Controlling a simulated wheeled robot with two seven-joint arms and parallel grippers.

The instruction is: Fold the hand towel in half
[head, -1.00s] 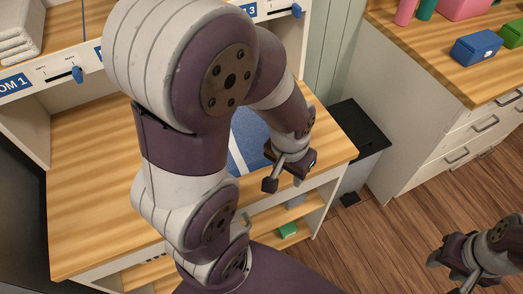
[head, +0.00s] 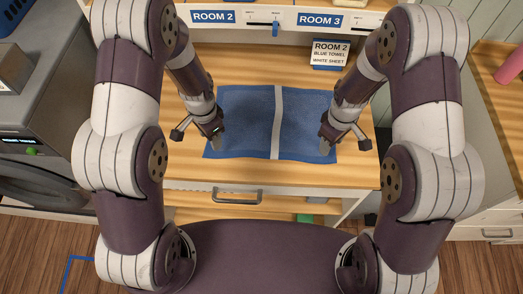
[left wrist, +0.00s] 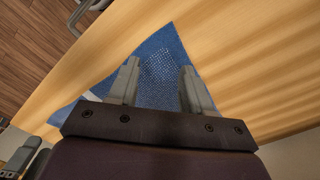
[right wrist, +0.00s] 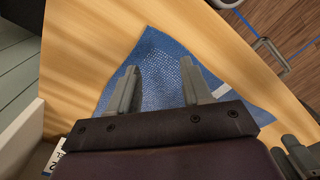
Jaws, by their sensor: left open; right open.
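The blue hand towel (head: 245,115) lies flat and spread out on the wooden counter, with a white stripe (head: 277,120) down its middle from back to front. My left gripper (head: 217,137) is open at the towel's left edge, near its front left corner. My right gripper (head: 326,140) is open at the right edge, near the front right corner. In the left wrist view the towel (left wrist: 160,75) shows between and beyond the open fingers. In the right wrist view the towel (right wrist: 160,75) also shows between open fingers. Whether the fingertips touch the cloth I cannot tell.
A card (head: 330,54) reading Room 2, blue towel, white sheet hangs behind the towel at the right. Shelf labels Room 2 (head: 214,17) and Room 3 (head: 320,19) are above. A drawer handle (head: 237,197) is below the counter's front edge. Bare wood surrounds the towel.

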